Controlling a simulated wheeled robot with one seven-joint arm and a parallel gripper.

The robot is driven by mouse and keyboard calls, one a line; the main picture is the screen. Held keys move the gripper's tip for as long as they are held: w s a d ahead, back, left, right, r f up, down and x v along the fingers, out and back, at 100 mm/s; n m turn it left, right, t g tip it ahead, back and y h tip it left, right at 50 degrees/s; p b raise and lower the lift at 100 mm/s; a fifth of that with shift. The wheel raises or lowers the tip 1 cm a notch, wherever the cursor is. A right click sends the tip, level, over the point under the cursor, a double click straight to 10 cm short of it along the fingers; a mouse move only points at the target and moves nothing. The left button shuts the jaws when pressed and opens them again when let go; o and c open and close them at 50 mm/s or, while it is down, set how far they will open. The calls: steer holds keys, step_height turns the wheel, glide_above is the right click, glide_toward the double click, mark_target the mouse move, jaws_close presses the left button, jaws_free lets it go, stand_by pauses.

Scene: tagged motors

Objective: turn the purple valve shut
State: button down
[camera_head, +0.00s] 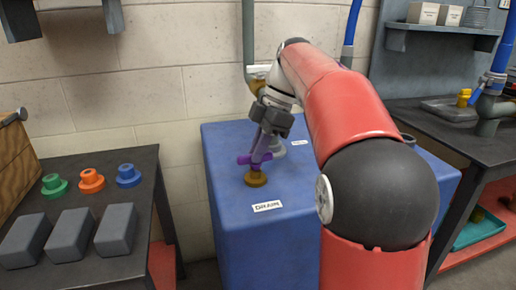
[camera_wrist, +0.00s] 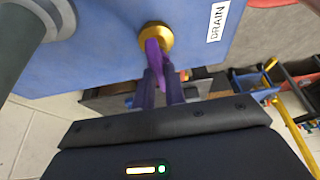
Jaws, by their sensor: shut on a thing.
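The purple valve (camera_head: 258,156) is a purple handle on a round brass base (camera_head: 256,179), on top of the blue tank (camera_head: 233,222) beside a white label reading DRAIN (camera_head: 267,206). My gripper (camera_head: 265,140) comes down on the valve from above. In the wrist view my gripper (camera_wrist: 163,80) is shut on the purple handle (camera_wrist: 154,54), with the brass base (camera_wrist: 157,36) just beyond. The fingers hide part of the handle. The DRAIN label (camera_wrist: 218,22) shows to the right there.
A grey pipe (camera_head: 248,45) runs down the wall behind my gripper. A dark bench (camera_head: 140,225) at left holds green, orange and blue flanged parts and grey blocks. Another bench (camera_head: 440,125) with pipework stands at right. A second white label (camera_head: 299,142) is farther back on the tank.

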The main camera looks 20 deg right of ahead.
steer(key=c, duration=1.5)
jaws_free()
steer(key=shift+o, duration=0.2)
steer(key=shift+v, duration=3.95)
